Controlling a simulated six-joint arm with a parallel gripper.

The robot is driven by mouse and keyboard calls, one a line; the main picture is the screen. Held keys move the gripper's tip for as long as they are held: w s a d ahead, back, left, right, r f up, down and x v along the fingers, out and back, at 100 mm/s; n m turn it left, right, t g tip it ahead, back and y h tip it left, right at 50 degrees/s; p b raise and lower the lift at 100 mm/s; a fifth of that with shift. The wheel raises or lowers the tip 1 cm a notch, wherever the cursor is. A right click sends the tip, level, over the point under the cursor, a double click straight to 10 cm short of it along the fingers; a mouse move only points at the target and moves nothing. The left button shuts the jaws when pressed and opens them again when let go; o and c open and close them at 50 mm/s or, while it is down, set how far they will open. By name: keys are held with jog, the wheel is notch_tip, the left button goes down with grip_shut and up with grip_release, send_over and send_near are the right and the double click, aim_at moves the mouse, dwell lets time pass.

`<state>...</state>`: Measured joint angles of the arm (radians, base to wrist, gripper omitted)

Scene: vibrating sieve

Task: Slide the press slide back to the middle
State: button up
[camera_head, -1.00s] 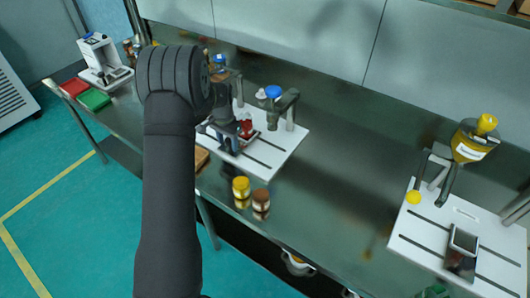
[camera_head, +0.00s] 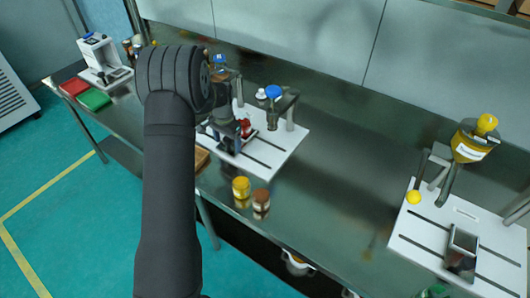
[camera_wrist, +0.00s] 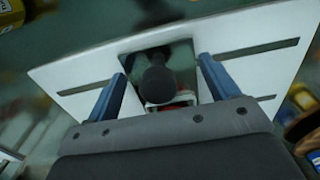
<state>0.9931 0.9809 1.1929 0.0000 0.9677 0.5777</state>
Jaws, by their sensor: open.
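My gripper (camera_head: 230,142) is over the front left of the middle station's white base plate (camera_head: 275,157), partly hidden by my arm. In the wrist view its two blue fingers (camera_wrist: 162,72) are apart, one on each side of a dark round knob (camera_wrist: 157,82). The knob stands over a metal-rimmed slide (camera_wrist: 180,55) with something red by its near end. The slide lies between the plate's two dark slots. In the head view only a bit of the slide area shows, beside a red part (camera_head: 245,128). I cannot tell whether the fingers touch the knob.
A similar station with a slide (camera_head: 462,250) on a white plate stands at the right, under a yellow bottle (camera_head: 470,145). A yellow jar (camera_head: 241,187) and a brown jar (camera_head: 261,199) stand near the front edge. Red and green trays (camera_head: 94,99) lie far left. The bench between stations is clear.

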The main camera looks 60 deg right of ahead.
jog(key=o, duration=0.4)
jog(key=shift+c, duration=0.2)
jog(key=shift+r, duration=0.1)
jog(key=shift+r, duration=4.4)
notch_tip(320, 180, down, 9)
jog(key=shift+s, duration=0.1)
